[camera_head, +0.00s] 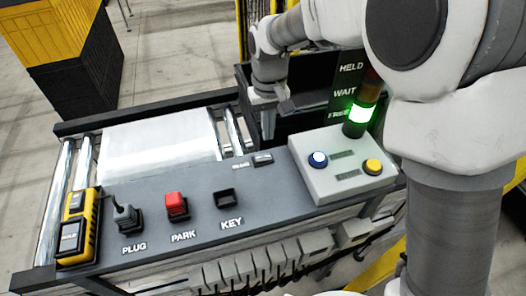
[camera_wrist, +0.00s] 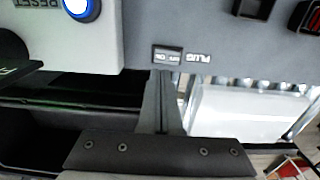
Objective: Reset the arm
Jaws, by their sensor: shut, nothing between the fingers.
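My gripper (camera_head: 268,132) is at the back of the console, over the area behind a small label plate (camera_head: 262,160). In the wrist view my gripper (camera_wrist: 161,78) has its fingers together and empty, with the tips close to the small plate (camera_wrist: 167,56) marked PLUG; whether they touch it I cannot tell. The grey button box (camera_head: 340,165) stands to the right, with a blue button (camera_head: 318,159) and a yellow button (camera_head: 373,166). The blue button (camera_wrist: 82,8) shows beside the word RESET at the wrist view's upper left.
A stack light (camera_head: 358,118) glows green beside HELD and WAIT labels. The console front carries a grey plug (camera_head: 124,214), a red PARK block (camera_head: 177,205), a KEY socket (camera_head: 224,197) and a yellow device (camera_head: 78,228). A white slab (camera_head: 158,143) lies on rollers at left.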

